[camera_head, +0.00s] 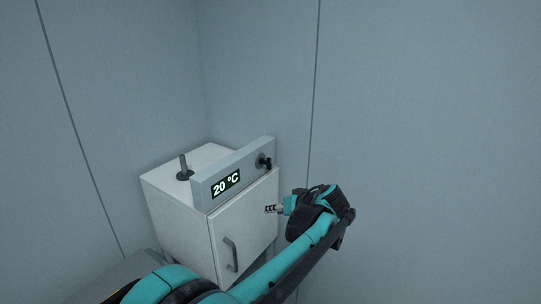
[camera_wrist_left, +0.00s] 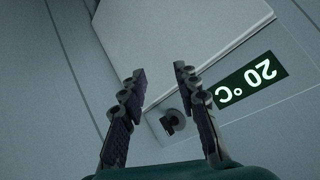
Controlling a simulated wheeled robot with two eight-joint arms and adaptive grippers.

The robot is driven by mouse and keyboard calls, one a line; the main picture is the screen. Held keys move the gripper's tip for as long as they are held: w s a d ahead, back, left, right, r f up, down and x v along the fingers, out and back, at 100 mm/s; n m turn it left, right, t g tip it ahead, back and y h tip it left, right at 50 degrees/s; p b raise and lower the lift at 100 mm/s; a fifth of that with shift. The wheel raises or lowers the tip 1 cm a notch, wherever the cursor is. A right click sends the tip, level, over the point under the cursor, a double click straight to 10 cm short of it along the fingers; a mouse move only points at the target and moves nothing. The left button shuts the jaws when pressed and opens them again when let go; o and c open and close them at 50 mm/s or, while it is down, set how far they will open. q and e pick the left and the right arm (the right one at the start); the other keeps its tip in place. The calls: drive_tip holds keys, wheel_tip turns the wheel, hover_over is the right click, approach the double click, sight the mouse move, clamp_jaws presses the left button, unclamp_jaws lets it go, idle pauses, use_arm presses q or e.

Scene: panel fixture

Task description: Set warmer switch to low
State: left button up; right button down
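The warmer is a white box-shaped cabinet (camera_head: 178,216) with a grey front panel (camera_head: 202,193) along its top edge. The panel's display (camera_head: 226,184) reads 20 °C. A small black knob-like switch (camera_head: 264,162) sits at the panel's right end. My left gripper (camera_head: 270,209) is in front of the cabinet's right side, below the switch in the picture. In the left wrist view the gripper (camera_wrist_left: 159,72) is open and empty. The switch (camera_wrist_left: 173,121) shows between its fingers, apart from them. The display (camera_wrist_left: 251,80) appears upside down there. My right gripper is not in view.
A dark upright post on a round base (camera_head: 184,168) stands on the cabinet top. The door has a grey handle (camera_head: 231,254). Grey walls close in behind and at the left. The space right of my left arm looks clear.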

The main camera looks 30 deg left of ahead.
use_arm(q)
drive_tip(key=w+a+r+n+g+y+p, duration=0.1)
drive_tip(key=w+a+r+n+y+p, duration=0.1)
drive_tip(key=w, duration=0.3)
drive_tip(key=w+a+r+n+y+p, duration=0.2)
drive_tip(key=w+r, duration=0.1)
drive_tip(key=w, duration=0.1)
drive_tip(key=n+g+y+p, duration=0.2)
drive_tip(key=n+y, duration=0.2)
drive_tip(key=n, duration=0.1)
approach(269, 163)
drive_tip(key=a, duration=0.8)
drive_tip(key=w+a, duration=0.1)
drive_tip(key=a, duration=0.1)
drive_tip(key=shift+w+a+f, duration=0.1)
drive_tip(key=shift+a+f, duration=0.05)
drive_tip(key=shift+f, duration=0.2)
drive_tip(key=shift+c, duration=0.4)
clamp_jaws()
